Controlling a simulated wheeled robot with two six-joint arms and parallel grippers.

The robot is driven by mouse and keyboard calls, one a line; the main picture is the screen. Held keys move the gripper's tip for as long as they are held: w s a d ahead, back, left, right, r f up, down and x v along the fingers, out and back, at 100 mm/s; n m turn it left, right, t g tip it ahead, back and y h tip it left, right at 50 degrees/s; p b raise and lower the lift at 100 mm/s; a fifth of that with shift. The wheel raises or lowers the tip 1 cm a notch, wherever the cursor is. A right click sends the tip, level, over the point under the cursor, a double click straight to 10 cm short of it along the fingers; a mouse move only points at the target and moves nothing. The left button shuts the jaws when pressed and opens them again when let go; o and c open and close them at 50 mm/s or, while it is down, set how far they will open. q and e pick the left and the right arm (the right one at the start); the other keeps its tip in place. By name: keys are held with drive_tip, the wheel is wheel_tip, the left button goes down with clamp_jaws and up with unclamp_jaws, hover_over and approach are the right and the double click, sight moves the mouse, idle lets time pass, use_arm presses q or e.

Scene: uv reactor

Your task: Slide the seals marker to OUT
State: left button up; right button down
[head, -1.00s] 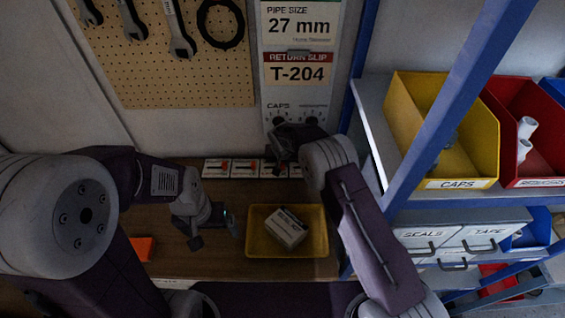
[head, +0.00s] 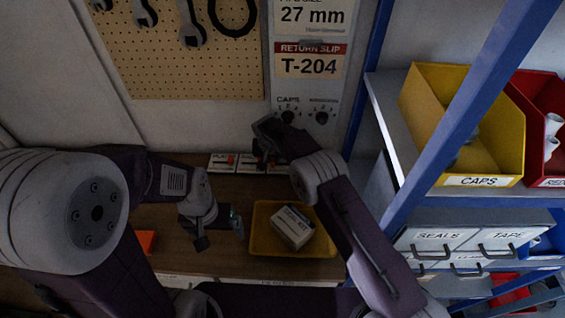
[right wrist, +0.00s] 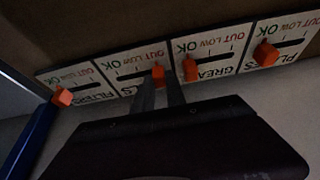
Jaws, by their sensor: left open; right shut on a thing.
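The seals card (right wrist: 132,76) shows upside down in the right wrist view, with OK at its left and OUT at its right. Its orange seals marker (right wrist: 158,72) sits at the right, near the OUT end. My right gripper (right wrist: 160,83) has its fingertips at this marker and is shut on it. In the head view my right gripper (head: 262,158) reaches the row of cards below the panel and hides part of the row. My left gripper (head: 221,232) is open and empty, left of the yellow tray.
The neighbouring filters marker (right wrist: 63,97), grease marker (right wrist: 190,68) and far-right marker (right wrist: 265,53) sit near their OK ends. A yellow tray (head: 262,246) holds a boxed seal kit (head: 292,227). A blue-framed shelf (head: 400,205) with bins stands at the right.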

drive_tip(key=shift+a+r, duration=0.1)
drive_tip(key=shift+a, duration=0.05)
drive_tip(key=c, duration=1.6)
unclamp_jaws()
drive_tip(key=shift+c, duration=0.2)
drive_tip(key=shift+o, duration=1.4)
drive_tip(key=shift+a, duration=0.25)
drive_tip(key=shift+d, duration=0.15)
drive_tip(key=b+v, duration=0.2)
drive_tip(key=v, duration=0.7)
